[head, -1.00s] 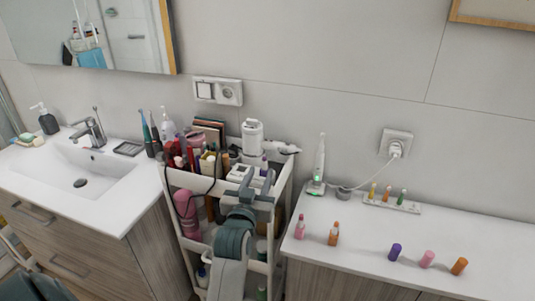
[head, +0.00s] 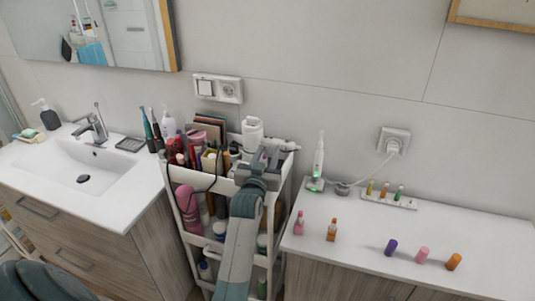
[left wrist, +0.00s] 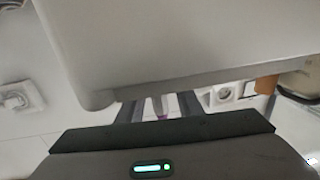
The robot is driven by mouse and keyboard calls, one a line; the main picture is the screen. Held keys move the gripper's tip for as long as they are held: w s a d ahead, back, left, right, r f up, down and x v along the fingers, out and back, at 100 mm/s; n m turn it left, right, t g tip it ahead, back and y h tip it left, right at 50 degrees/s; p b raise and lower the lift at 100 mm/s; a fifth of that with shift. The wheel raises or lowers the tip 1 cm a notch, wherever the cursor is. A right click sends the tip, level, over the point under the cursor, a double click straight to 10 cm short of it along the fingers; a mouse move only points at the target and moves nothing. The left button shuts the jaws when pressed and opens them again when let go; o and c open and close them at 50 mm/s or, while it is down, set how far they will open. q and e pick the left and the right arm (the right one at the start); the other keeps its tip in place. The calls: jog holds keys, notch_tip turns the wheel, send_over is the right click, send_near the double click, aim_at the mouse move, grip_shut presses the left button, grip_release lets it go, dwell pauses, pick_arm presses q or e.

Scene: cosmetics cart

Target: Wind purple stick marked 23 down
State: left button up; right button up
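A short purple stick (head: 390,247) stands on the white counter at the right, in a row with a pink one (head: 423,254) and an orange one (head: 453,262). No number can be read on any of them. My left gripper (head: 266,158) is over the cart's top tray, well left of this row. Its fingers point away towards the wall and look apart, with nothing clearly held. In the left wrist view the left gripper (left wrist: 164,105) has a gap between its fingers, where a small purple spot shows; I cannot tell what it is. My right gripper is not in view.
The white cart (head: 200,182) is packed with bottles and boxes. A pink bottle (head: 299,224), an orange bottle (head: 332,230), a charging toothbrush (head: 318,160) and a small rack (head: 388,199) with several sticks stand on the counter. The counter's front right is clear.

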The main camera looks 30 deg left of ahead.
pick_arm(q)
jog(key=shift+c, duration=0.3)
grip_shut()
